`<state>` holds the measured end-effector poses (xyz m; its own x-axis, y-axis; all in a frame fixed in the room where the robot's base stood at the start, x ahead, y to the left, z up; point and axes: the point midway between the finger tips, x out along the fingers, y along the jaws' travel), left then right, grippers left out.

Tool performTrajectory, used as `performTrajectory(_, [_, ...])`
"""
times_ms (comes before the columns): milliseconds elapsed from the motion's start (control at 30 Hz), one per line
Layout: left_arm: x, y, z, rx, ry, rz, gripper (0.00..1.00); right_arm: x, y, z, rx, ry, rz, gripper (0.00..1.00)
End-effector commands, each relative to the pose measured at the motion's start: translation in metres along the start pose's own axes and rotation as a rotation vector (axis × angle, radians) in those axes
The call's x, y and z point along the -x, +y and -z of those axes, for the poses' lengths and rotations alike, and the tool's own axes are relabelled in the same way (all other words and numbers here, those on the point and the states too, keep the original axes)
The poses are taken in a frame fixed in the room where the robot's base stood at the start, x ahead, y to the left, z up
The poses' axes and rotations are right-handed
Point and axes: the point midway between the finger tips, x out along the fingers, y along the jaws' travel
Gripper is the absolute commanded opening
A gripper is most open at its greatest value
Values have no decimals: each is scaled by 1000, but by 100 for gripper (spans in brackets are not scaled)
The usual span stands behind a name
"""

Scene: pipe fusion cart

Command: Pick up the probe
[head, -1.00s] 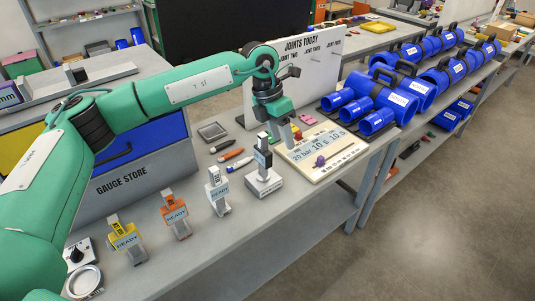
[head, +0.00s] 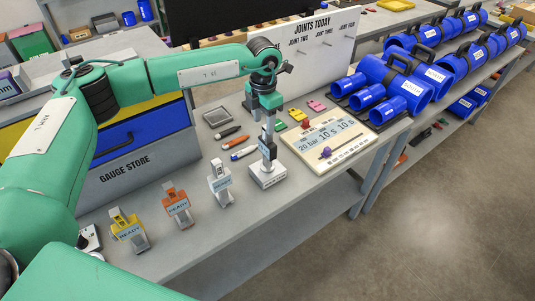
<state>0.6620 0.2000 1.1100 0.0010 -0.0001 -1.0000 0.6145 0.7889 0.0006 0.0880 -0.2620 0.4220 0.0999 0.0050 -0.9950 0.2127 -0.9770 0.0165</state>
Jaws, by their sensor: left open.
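A slim dark-and-white upright device, which looks like the probe (head: 267,151), stands in a pale square base (head: 267,176) on the grey bench (head: 215,247). My left gripper (head: 268,127) points straight down directly over it, with its fingers at the device's top. The fingers are open and partly hide the top; I cannot tell whether they touch it. My right gripper is not in view.
White (head: 220,184), orange (head: 177,206) and yellow (head: 128,231) gauges stand left of the base. Markers (head: 236,141) lie behind it. A cream panel (head: 328,141) with a purple piece is at right. A white peg board (head: 318,48) stands behind.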

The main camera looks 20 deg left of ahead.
Motion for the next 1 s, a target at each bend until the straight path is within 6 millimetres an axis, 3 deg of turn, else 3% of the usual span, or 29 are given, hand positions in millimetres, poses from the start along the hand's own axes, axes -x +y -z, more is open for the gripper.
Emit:
performTrajectory(167, [-16, -6, -6, 0, 4, 1, 49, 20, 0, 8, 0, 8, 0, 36])
performTrajectory(400, [-44, -7, -8, 0, 2, 1, 49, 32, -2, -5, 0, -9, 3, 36])
performTrajectory(667, [-48, -7, -8, 0, 0, 0, 49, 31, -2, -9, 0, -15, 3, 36])
performTrajectory(900, [-48, -7, -8, 0, 1, 0, 2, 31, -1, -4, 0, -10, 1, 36])
performTrajectory(1000, [-48, -7, -8, 0, 1, 0, 0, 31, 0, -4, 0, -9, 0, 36])
